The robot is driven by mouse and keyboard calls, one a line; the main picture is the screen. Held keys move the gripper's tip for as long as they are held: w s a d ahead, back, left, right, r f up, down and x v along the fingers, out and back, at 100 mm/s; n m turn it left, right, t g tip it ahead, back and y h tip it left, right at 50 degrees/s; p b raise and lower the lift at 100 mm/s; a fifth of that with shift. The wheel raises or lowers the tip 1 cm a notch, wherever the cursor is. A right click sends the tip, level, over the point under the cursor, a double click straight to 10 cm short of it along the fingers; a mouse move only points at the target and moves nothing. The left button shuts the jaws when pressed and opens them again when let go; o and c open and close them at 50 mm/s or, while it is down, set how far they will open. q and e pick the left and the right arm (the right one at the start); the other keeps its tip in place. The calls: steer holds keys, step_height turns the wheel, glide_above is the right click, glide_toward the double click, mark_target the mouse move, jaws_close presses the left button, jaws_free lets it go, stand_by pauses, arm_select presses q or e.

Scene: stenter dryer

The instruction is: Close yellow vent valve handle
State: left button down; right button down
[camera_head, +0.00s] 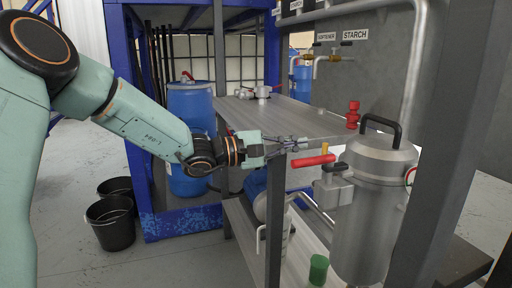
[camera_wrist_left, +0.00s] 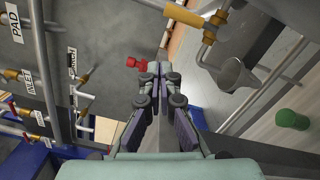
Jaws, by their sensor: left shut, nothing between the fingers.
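A small yellow-orange piece (camera_head: 325,149) stands up beside a red lever (camera_head: 313,161) at the side of the grey tank (camera_head: 375,200). In the left wrist view a yellow handle (camera_wrist_left: 182,15) shows near the top edge, beyond the fingertips. I cannot tell for sure that both views show the same part. My left gripper (camera_head: 298,143) is just left of the red lever and slightly above it, over the bench edge. It is shut and empty, and its fingertips meet in the left wrist view (camera_wrist_left: 159,68). My right gripper is not in view.
A red knob (camera_head: 352,113) stands behind the tank, which has a black top handle (camera_head: 382,128). A dark post (camera_head: 274,220) rises below my gripper. A green cylinder (camera_head: 318,268) stands on the lower shelf. Blue drums (camera_head: 190,110) and black buckets (camera_head: 110,222) are at left.

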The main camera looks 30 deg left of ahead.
arm_select(q)
steer(key=p+v, duration=0.9)
steer(key=v, duration=0.1)
steer(key=shift+r, duration=0.2)
stand_by(0.3)
